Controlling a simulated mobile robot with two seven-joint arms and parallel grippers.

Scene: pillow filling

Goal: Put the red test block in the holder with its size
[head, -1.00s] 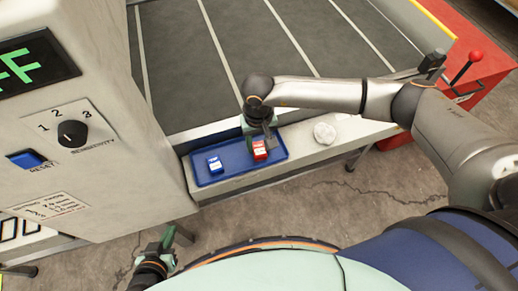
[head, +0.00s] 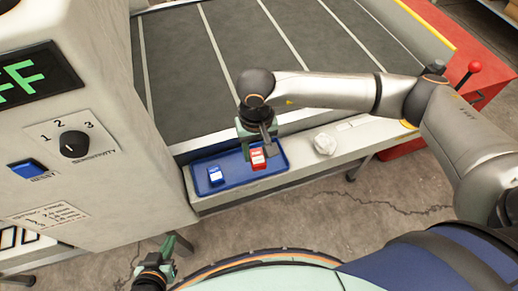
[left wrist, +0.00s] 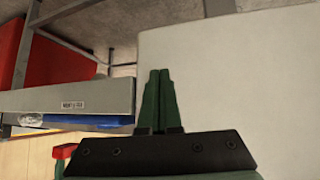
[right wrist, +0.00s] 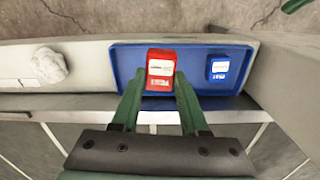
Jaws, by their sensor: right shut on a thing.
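The red test block (head: 258,158), with a white label, is at the blue tray (head: 240,181). It also shows in the right wrist view (right wrist: 160,70), between the fingertips. My right gripper (right wrist: 160,84) is shut on it from above; I cannot tell whether it still touches the tray floor. My left gripper (head: 168,246) is low beside the machine, empty, and its fingers are together in the left wrist view (left wrist: 156,95). Framed slots (head: 18,238) show on the machine's lower left, partly cut off; I cannot tell whether they are the holders.
A blue block (head: 215,175) lies in the tray's left part. A crumpled white lump (head: 325,144) lies on the ledge to the right. The machine (head: 110,125) with display, dial and reset button stands at left. The dark conveyor belt (head: 300,60) lies behind.

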